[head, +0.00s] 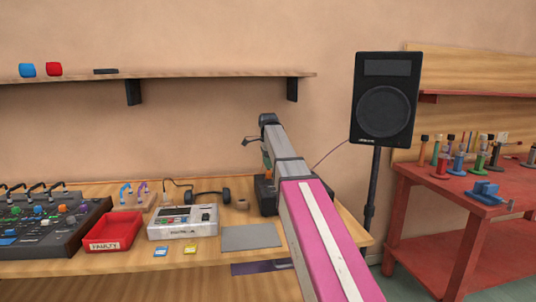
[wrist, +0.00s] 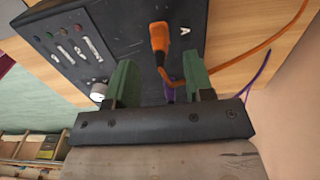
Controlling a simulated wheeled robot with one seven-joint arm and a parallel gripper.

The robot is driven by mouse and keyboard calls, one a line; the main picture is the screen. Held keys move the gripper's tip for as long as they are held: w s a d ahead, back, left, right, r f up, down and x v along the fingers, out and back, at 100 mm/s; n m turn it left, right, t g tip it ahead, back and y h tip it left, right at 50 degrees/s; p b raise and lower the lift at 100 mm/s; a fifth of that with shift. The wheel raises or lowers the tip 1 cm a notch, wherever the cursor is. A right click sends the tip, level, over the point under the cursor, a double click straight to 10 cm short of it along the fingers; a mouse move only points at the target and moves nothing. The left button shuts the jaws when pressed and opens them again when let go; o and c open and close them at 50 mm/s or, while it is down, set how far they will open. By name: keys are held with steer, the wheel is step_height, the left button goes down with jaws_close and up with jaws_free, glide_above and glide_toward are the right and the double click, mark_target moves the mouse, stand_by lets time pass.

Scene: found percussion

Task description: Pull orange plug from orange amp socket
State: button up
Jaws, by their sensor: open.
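The orange plug (wrist: 159,38) sits in the black amp's panel (wrist: 110,22), near a white letter A, in the wrist view. An orange cable (wrist: 245,53) runs from it to the right. My gripper (wrist: 159,72) is open, with its two green fingers spread on either side of the line to the plug. The plug is a little beyond the fingertips, and nothing is between them but panel, cable and a purple plug (wrist: 168,93) lower down.
A purple cable (wrist: 256,82) hangs at the right in the wrist view. A speaker (head: 385,98) on a stand is right of my arm.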

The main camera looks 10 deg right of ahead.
mark_target(268, 178)
steer(key=shift+f, duration=2.65)
jaws_close()
steer(key=shift+r, duration=1.15)
steer(key=shift+r, duration=1.45)
steer(key=shift+s, duration=0.1)
